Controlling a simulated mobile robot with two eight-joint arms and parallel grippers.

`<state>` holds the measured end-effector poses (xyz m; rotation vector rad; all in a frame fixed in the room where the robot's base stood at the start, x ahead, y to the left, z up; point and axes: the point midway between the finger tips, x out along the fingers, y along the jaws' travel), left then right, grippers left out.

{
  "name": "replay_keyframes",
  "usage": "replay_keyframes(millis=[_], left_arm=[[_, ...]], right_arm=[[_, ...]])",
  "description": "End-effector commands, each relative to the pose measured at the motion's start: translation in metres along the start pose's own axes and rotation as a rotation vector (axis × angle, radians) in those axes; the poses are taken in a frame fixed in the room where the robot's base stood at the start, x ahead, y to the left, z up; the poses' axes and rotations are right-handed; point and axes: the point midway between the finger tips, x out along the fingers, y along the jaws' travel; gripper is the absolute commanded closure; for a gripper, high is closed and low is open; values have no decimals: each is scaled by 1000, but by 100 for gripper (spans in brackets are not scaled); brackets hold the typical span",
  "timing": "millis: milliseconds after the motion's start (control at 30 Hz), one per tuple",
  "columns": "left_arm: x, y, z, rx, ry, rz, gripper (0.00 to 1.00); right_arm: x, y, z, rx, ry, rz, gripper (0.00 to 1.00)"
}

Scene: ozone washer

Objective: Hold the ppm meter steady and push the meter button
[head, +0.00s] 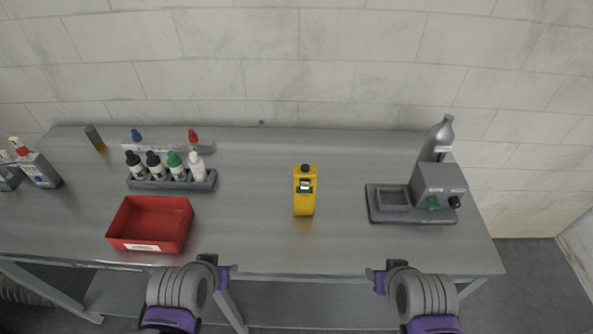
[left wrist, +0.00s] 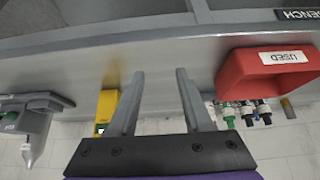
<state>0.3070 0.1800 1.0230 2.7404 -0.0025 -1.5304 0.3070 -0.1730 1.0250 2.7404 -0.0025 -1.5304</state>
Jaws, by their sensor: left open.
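The yellow ppm meter (head: 304,201) stands upright near the middle of the grey bench, with a dark top and a small display on its upper face. I cannot make out its button clearly. The meter (left wrist: 104,110) also shows in the left wrist view, partly behind a finger. My left gripper (head: 228,271) is at the bench's front edge, left of the meter and apart from it. In the left wrist view, its fingers (left wrist: 160,76) are spread with nothing between them. My right gripper (head: 375,276) is at the front edge, right of the meter; its fingers are too small to judge.
A red bin (head: 113,229), labelled USED in the left wrist view (left wrist: 235,72), stands at the left front. Behind it is a rack (head: 143,185) of dropper bottles. A grey machine (head: 440,180) and a grey bottle (head: 438,135) stand at right. Bench around the meter is clear.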

Motion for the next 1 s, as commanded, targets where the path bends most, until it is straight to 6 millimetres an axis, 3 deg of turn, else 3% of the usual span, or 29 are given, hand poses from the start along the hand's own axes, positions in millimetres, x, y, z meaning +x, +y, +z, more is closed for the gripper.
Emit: replay_keyframes(millis=[167,200,333,467,667,1000], left_arm=[[0,0,2,0,-1,0,50],[0,0,2,0,-2,0,48],[1,1,1,-21,-11,8,25],[3,8,-6,-119,-59,46,25],[18,30,-28,-420,-211,155,25],[64,69,-88,-944,-531,338,25]], right_arm=[[0,0,2,0,-1,0,50],[0,0,2,0,-1,0,50],[1,0,4,0,-4,0,50],[5,0,13,0,-16,0,50],[18,0,39,0,-45,0,50],[41,0,75,0,-79,0,50]])
